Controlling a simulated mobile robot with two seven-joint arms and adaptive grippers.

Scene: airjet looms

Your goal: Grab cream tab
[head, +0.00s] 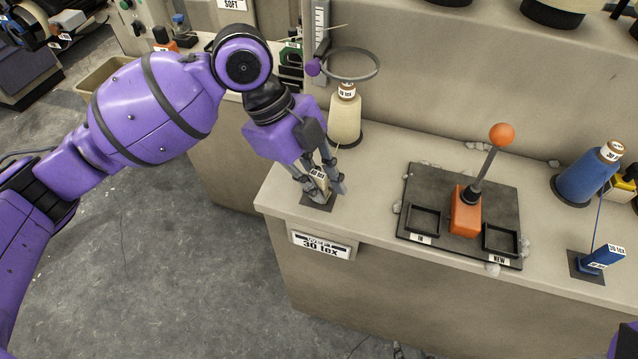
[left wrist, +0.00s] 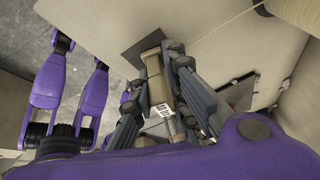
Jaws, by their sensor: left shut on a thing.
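The cream tab (head: 318,177), with a white 30 tex label, stands on a small dark plate (head: 317,203) at the left front corner of the counter. My left gripper (head: 323,188) reaches down over it and is shut on it, with a finger on either side. In the left wrist view the cream tab (left wrist: 154,75) sits between the gripper's fingers (left wrist: 160,92), its base at the dark plate. The fingers hide part of the tab in the head view. My right gripper does not show.
A cream yarn cone (head: 345,118) stands just behind, under a metal ring (head: 350,66). To the right are a black tray panel (head: 420,185) with an orange-knobbed lever (head: 467,208), a blue cone (head: 585,176) and a blue tab (head: 603,257).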

